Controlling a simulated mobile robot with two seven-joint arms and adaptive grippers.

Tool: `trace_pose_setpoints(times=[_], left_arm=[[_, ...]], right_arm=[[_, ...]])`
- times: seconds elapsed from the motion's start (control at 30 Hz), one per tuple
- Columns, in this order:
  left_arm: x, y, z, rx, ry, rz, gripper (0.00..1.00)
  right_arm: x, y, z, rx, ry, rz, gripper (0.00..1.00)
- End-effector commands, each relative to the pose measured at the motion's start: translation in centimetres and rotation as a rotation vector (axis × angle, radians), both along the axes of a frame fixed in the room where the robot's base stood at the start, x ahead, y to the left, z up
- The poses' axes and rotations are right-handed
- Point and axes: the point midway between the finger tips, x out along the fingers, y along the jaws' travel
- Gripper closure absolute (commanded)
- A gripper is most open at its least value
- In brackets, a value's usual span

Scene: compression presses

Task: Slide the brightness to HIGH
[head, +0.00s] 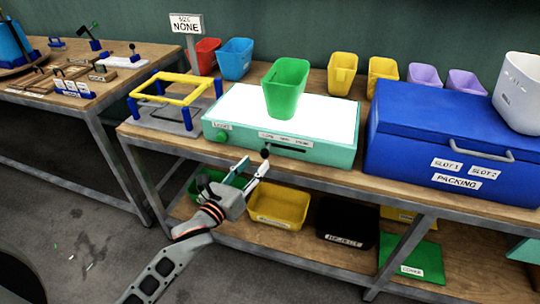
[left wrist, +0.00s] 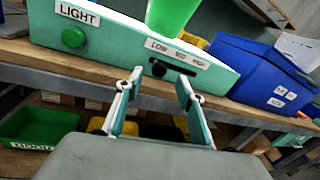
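The teal light box (head: 335,152) with a glowing white top stands on the table. Its front has a green LIGHT button (left wrist: 73,38) and a slot labelled LOW, MID, HIGH (left wrist: 178,53). The black slider knob (left wrist: 158,68) is at the left end of the slot, under LOW; in the head view the knob (head: 265,153) shows just by my fingertips. My left gripper (head: 254,168) is open in front of the box. In the left wrist view the gripper (left wrist: 160,84) has its fingers on either side of the knob; contact cannot be told. My right gripper is not in view.
A green bin (head: 285,88) stands on the lit top. A blue PACKING box (head: 400,125) is at the right, a yellow-topped frame (head: 170,100) at the left. Yellow (head: 280,205) and black (head: 345,222) bins sit on the lower shelf, below the tabletop edge.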

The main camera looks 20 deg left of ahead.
Motion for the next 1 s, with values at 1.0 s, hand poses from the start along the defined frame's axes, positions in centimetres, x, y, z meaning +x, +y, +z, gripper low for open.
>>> trace_pose_setpoints(times=[1.0], left_arm=[[7.0, -1.7, -0.1, -0.005, 0.003, 0.000, 0.98]], right_arm=[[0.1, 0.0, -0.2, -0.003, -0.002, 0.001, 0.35]])
